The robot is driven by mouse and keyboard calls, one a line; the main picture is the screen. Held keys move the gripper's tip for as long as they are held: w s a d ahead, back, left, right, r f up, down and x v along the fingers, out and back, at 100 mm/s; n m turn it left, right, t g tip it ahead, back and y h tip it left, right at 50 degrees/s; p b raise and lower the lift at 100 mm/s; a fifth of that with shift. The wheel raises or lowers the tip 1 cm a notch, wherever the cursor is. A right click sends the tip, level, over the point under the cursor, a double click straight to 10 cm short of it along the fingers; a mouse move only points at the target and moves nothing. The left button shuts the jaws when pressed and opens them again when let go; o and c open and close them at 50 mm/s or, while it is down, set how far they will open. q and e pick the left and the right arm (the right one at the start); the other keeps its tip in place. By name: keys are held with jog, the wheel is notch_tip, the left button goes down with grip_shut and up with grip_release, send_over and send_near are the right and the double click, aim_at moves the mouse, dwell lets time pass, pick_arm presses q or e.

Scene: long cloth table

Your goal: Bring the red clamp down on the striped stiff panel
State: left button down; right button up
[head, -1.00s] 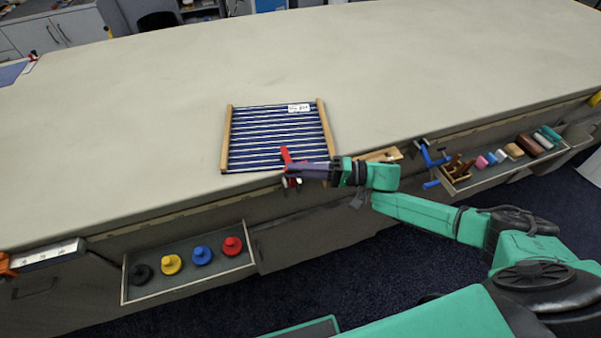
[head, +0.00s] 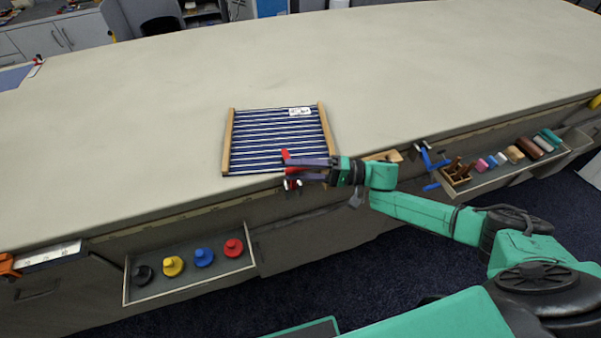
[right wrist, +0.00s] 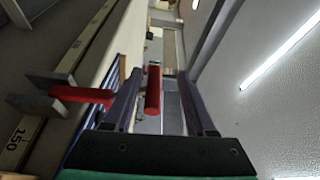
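The striped stiff panel (head: 270,140) lies flat near the table's front edge, dark blue with pale lines and a wooden rail on each side. The red clamp (head: 286,155) is at its front edge, right of the middle. In the right wrist view the clamp's red bar with grey ends (right wrist: 78,94) is at left, and a red handle (right wrist: 153,92) is between my fingers. My right gripper (head: 298,169) is open around the handle, with gaps beside it. Whether the clamp's jaw touches the panel is unclear. My left gripper is not in view.
An open drawer (head: 250,262) below holds black, yellow, blue and red knobbed pieces. A blue clamp (head: 430,158) is on the table edge at right, by another drawer (head: 484,176) of coloured blocks. An orange clamp (head: 6,266) is at far left. The tabletop behind the panel is clear.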

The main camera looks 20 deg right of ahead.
jog(key=shift+w+d+r+t, duration=0.3)
jog(key=shift+w, duration=0.3)
jog(key=shift+d, duration=0.1)
jog(key=shift+d+f+b, duration=0.25)
jog(key=shift+d+b, duration=0.1)
jog(key=shift+d, duration=0.1)
jog(key=s+b+v, duration=0.1)
jog(key=b+v, duration=0.2)
jog(key=v, duration=1)
jog(key=shift+f, duration=0.1)
